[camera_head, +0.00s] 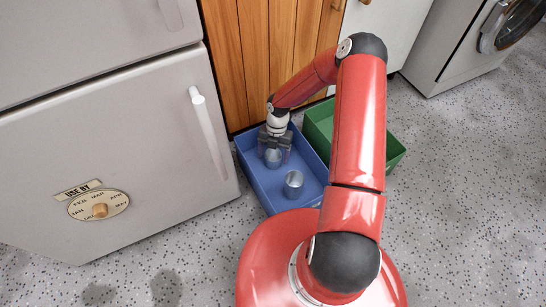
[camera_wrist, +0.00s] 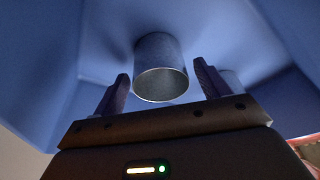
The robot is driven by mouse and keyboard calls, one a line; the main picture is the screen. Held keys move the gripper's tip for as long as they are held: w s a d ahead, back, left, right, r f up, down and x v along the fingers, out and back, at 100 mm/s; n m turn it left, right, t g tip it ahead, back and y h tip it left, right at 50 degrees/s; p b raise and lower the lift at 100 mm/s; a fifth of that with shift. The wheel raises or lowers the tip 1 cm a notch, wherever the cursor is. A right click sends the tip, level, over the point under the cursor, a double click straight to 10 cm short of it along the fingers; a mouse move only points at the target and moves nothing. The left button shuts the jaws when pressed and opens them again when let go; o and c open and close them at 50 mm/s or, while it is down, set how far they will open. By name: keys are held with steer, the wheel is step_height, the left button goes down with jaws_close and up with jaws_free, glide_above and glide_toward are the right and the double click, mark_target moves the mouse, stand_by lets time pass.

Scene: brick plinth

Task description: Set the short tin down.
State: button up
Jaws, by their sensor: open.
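A grey metal tin (camera_head: 273,158), which looks like the short tin, stands in the blue crate (camera_head: 243,160) near its far end. It also shows in the wrist view (camera_wrist: 160,62), its round open end towards me. My gripper (camera_head: 275,151) is open above the tin; its two fingers are on either side of it. In the wrist view a gap shows between the tin and each finger. A second grey tin (camera_head: 293,184) stands upright in the same crate, nearer to me. Part of it shows behind the right finger in the wrist view (camera_wrist: 233,80).
A green crate (camera_head: 395,157) stands right of the blue one, partly hidden by my arm. A wooden plank front (camera_head: 262,50) is behind the crates. A light grey fridge (camera_head: 120,150) stands close on the left. Speckled floor (camera_head: 460,200) is clear on the right.

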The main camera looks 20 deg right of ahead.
steer(key=p+v, duration=0.2)
steer(key=v, duration=0.8)
step_height(320, 180, up, 13)
steer(key=m+t+h, duration=0.1)
steer(key=m+h, duration=0.1)
steer(key=m, duration=0.4)
glide_above(276, 156)
steer(key=s+d, duration=0.1)
steer(key=s+r+m+t+h, duration=0.1)
steer(key=s+r+m, duration=0.25)
steer(key=r, duration=0.25)
steer(key=s+r+m+t+h, duration=0.1)
steer(key=s+r+m, duration=0.1)
steer(key=r+m, duration=0.3)
steer(key=s+a+r+m+t+y, duration=0.1)
steer(key=s+r+m+t, duration=0.1)
steer(key=s+r+m, duration=0.4)
steer(key=s+a+r+m+t+y, duration=0.1)
steer(key=s+r+m+t, duration=0.2)
steer(key=s+r+m, duration=0.4)
steer(key=shift+s+a+r+m+t, duration=0.3)
steer(key=shift+s+m, duration=0.75)
steer(key=shift+s, duration=1.35)
steer(key=shift+r, duration=0.15)
